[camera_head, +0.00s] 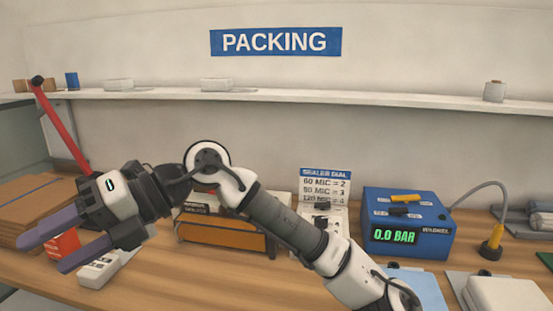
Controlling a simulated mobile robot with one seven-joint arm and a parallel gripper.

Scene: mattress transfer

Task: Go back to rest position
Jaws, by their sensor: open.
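My gripper (52,253) is at the left of the head view, above the left part of the wooden bench (190,285). Its two grey-purple fingers point to the lower left and stand apart, with no held object visible between them. A red and white box (65,244) shows behind and between the fingers. A white device with buttons (101,269) lies on the bench just right of the lower finger. My arm reaches from the lower right across the middle of the view and hides part of the sealer (225,232).
A red lever (62,125) rises behind my gripper. Stacked cardboard (28,205) lies at the far left. A blue box reading 0.0 BAR (407,222) with a hose and yellow nozzle (492,245) stands right. A dial sign (325,188) stands mid-bench. A shelf (280,95) runs along the wall.

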